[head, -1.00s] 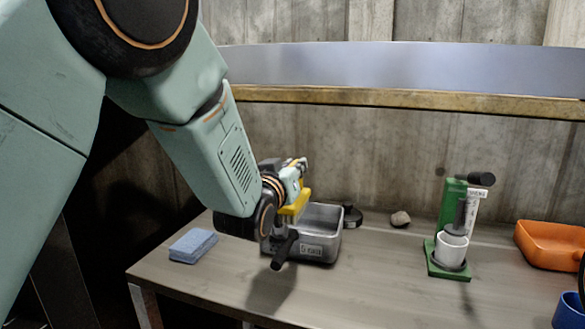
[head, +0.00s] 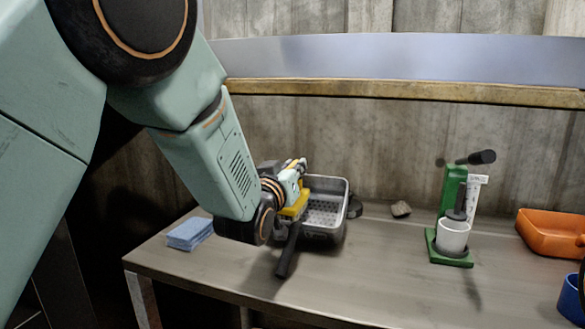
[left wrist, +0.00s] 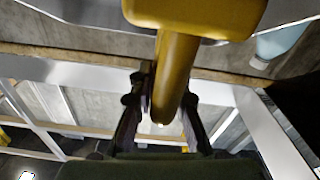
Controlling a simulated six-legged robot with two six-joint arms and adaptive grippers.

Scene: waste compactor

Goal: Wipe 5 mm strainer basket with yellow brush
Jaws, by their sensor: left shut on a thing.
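My left gripper (head: 293,186) is at the left side of the strainer basket (head: 337,222). It is shut on the yellow brush (head: 297,205), whose yellow handle also shows between the fingers in the left wrist view (left wrist: 177,75). The brush is at the basket's left side in the head view; its working end and any contact are hidden. My right gripper is not in view.
A blue sponge stack (head: 190,234) lies left on the bench (head: 365,275). A stone (head: 401,208) lies behind. A green stand with a white cup (head: 453,238), an orange tray (head: 548,232) and a blue container (head: 570,300) are at right. The front middle is clear.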

